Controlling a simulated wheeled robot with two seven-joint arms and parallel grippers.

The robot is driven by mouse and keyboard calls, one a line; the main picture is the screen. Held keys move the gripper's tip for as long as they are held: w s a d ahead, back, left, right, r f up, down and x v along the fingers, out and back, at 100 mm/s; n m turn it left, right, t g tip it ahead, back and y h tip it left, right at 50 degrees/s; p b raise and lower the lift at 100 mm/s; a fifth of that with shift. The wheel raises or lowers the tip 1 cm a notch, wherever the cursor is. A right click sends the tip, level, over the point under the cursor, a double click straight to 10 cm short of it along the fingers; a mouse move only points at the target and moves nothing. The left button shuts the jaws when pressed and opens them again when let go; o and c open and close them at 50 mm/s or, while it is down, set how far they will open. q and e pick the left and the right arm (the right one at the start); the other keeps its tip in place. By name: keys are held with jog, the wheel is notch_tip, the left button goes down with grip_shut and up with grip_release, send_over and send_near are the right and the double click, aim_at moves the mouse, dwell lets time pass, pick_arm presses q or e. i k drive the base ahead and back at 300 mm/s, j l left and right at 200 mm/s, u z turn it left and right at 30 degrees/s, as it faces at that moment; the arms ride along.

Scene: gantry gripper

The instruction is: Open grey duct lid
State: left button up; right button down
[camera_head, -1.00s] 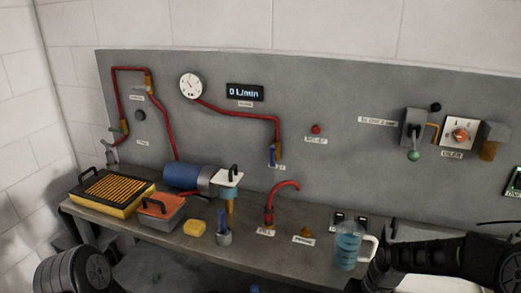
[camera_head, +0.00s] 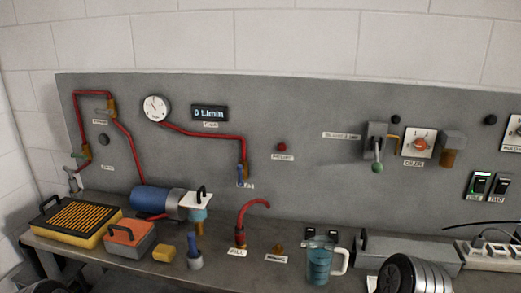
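A long grey box with a sloped top, which looks like the grey duct lid (camera_head: 412,249), lies on the bench at right, against the back panel. A small dark handle-like part (camera_head: 364,238) stands at its left end. The lid looks shut. A dark ribbed part of my arm covers some of its front edge. Neither gripper's fingers show in the head view.
A jug of blue liquid (camera_head: 319,263) stands just left of the duct. A power strip with plugs (camera_head: 490,248) lies to its right. A red fill spout (camera_head: 241,232), a blue motor (camera_head: 158,199), an orange-lidded box (camera_head: 130,234) and a yellow-black tray (camera_head: 75,222) fill the left side.

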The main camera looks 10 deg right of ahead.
aim_at(445, 253)
jog(key=z, duration=1.3)
